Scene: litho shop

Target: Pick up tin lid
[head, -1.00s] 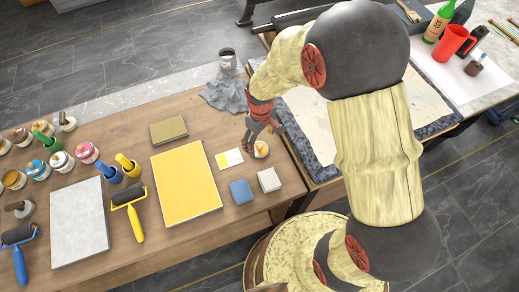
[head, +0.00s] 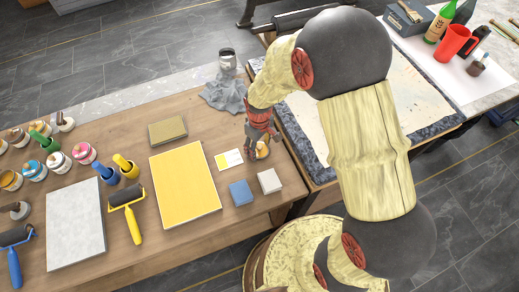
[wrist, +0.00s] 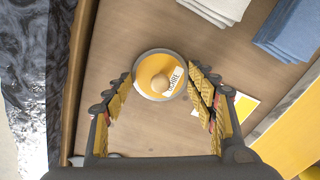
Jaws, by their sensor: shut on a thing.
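The tin lid (wrist: 146,82) is a round yellow disc with a grey rim, a pale round knob and a white label with lettering. In the wrist view it sits between the tips of my gripper (wrist: 160,76), whose two yellow-padded fingers meet its rim on opposite sides. My gripper is shut on it. In the head view the lid (head: 263,152) shows at the table's right side, partly hidden by my gripper (head: 254,146). I cannot tell whether the lid touches the table.
A yellow-and-white card (head: 229,159), a blue cloth stack (head: 241,192) and a white cloth stack (head: 269,181) lie close by. A yellow panel (head: 185,188) lies left of them. A grey crumpled rag (head: 226,95) lies behind. The wooden table (head: 235,225) has bare room in front.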

